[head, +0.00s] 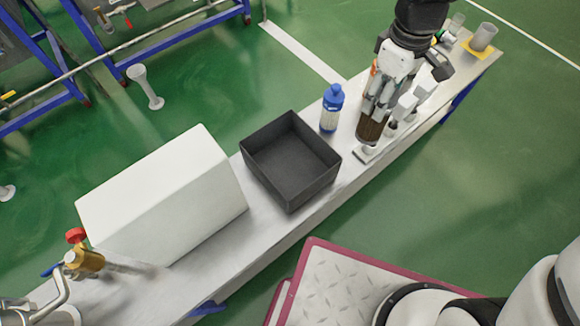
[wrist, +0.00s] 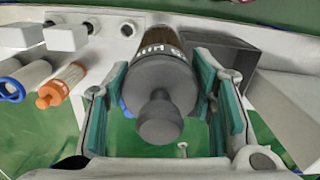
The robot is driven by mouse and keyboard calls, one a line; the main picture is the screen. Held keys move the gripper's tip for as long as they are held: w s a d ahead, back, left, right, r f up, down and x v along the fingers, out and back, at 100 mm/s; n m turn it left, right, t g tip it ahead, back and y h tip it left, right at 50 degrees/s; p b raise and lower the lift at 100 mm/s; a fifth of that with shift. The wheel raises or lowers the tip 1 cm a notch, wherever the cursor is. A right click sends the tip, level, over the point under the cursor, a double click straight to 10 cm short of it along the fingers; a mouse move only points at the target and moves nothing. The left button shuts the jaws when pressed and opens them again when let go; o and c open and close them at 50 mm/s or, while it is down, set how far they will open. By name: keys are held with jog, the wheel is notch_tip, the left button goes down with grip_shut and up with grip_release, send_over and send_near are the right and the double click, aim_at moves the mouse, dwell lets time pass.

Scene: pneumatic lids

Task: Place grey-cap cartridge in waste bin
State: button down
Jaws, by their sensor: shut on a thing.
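The grey-cap cartridge, a dark brown cylinder (head: 371,128) with white lettering, is held in my gripper (head: 378,103). In the wrist view its grey cap (wrist: 158,88) with a rounded knob faces the camera, between the teal finger pads of my gripper (wrist: 163,75). My gripper is shut on it, above the right part of the long table; whether its lower end touches anything is unclear. The black open box, seemingly the waste bin (head: 257,142), stands left of my gripper on the table and looks empty. It also shows in the wrist view (wrist: 238,42), partly hidden by a finger.
A blue-capped bottle (head: 331,108) stands between the bin and my gripper. A large white box (head: 160,195) is left of the bin. White lidded blocks (head: 404,106) stand close right of my gripper.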

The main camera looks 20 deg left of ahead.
jog(key=s+a+f+n+b, duration=0.1)
jog(key=s+a+f+n, duration=0.3)
jog(key=a+n, duration=0.3)
jog(key=s+a+f+n+b, duration=0.2)
jog(key=s+a+f+n, duration=0.25)
jog(key=a, duration=0.35)
notch_tip(320, 180, down, 9)
jog(key=b, duration=0.1)
jog(key=shift+w+a+n, duration=0.15)
jog(key=shift+w+n, duration=0.15)
jog(key=shift+n, duration=0.15)
jog(key=shift+f+b, duration=0.15)
jog(key=shift+b, duration=0.15)
jog(key=c, duration=0.7)
grip_release()
jog(key=shift+f, duration=0.1)
notch_tip(320, 180, up, 12)
jog(key=p, duration=0.2)
jog(key=shift+r+p, duration=0.2)
jog(key=shift+p, duration=0.1)
